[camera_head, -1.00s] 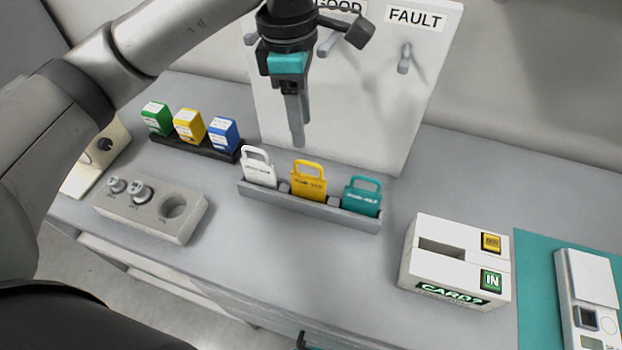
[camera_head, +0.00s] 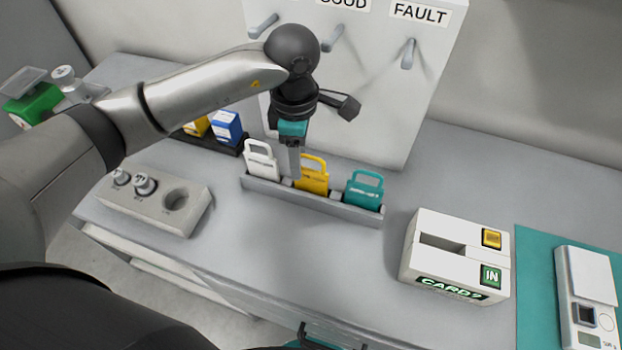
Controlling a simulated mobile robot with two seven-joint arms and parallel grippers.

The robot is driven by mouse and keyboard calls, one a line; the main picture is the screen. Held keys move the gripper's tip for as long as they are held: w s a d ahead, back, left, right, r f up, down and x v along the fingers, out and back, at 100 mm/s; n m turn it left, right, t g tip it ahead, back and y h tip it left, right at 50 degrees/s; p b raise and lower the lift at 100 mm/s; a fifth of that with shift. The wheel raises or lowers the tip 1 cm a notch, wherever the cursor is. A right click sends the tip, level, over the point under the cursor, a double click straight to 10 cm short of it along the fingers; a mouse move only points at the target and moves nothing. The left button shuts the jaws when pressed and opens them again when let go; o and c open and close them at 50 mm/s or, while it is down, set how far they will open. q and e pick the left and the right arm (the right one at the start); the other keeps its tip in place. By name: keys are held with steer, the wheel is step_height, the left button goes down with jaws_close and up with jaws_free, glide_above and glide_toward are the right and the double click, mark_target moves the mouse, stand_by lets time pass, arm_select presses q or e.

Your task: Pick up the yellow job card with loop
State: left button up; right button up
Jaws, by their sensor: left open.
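The yellow job card with a loop handle (camera_head: 314,179) stands upright in the middle of a grey rack (camera_head: 300,196). A white card (camera_head: 260,162) stands to its left and a teal card (camera_head: 363,193) to its right. My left gripper (camera_head: 295,174) points down at the left edge of the yellow card, its fingers partly covering the view between the white and yellow cards. It is open and holds nothing. Whether its fingers straddle the loop cannot be told. Part of my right gripper (camera_head: 330,340) may show at the bottom edge.
A white board (camera_head: 390,120) with pegs and labels stands behind the rack. A white card box (camera_head: 435,262) is to the right, with a scale (camera_head: 588,290) on a teal mat beyond. A grey block with weights (camera_head: 150,205) is at left; yellow and blue boxes (camera_head: 228,128) stand behind.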

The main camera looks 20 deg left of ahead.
mark_target(311, 179)
arm_select(q)
steer(key=shift+f, duration=1.45)
steer(key=shift+c, duration=0.3)
jaws_close()
